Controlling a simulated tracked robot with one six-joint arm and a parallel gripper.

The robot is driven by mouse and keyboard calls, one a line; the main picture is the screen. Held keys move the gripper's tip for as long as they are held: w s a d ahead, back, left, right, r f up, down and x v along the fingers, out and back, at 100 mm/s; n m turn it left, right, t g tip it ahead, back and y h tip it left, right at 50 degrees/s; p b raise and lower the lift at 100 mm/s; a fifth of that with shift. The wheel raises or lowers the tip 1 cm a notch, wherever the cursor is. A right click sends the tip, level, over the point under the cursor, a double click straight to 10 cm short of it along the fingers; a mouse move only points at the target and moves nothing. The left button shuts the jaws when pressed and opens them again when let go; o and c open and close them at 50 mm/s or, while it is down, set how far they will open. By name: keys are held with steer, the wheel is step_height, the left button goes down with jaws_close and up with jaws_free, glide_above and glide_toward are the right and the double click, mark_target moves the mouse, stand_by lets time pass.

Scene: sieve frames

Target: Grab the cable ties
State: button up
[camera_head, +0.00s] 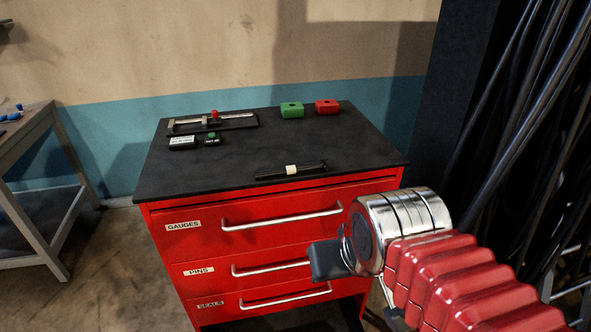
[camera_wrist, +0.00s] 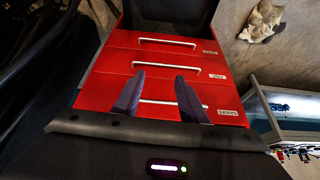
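The cable ties (camera_head: 275,173) look like a thin dark bundle with a pale band around its middle. They lie flat near the front edge of the red cabinet's black top (camera_head: 215,172). My gripper (camera_head: 326,261) is in front of the drawers, below the top and to the right, apart from the bundle. In the wrist view my gripper's two dark fingers (camera_wrist: 158,76) stand apart with nothing between them, with red drawer fronts beyond. I cannot make out the cable ties in the wrist view.
A caliper in a black holder (camera_head: 245,124), two small labelled items (camera_head: 182,143), a green block (camera_head: 292,110) and a red block (camera_head: 327,107) sit toward the back. Drawer handles (camera_head: 282,217) stick out in front. Dark cables (camera_head: 500,110) hang at right. The top's middle is clear.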

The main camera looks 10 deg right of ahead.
steer(key=w+r+m+g, duration=0.1)
steer(key=w+r+m, duration=0.3)
steer(key=w+r, duration=0.35)
step_height(320, 180, up, 8)
steer(key=m+g, duration=0.4)
steer(key=m, duration=0.9)
glide_above(292, 170)
steer(key=shift+w+d, duration=0.45)
steer(key=shift+f, duration=4.3)
steer(key=shift+f, duration=2.6)
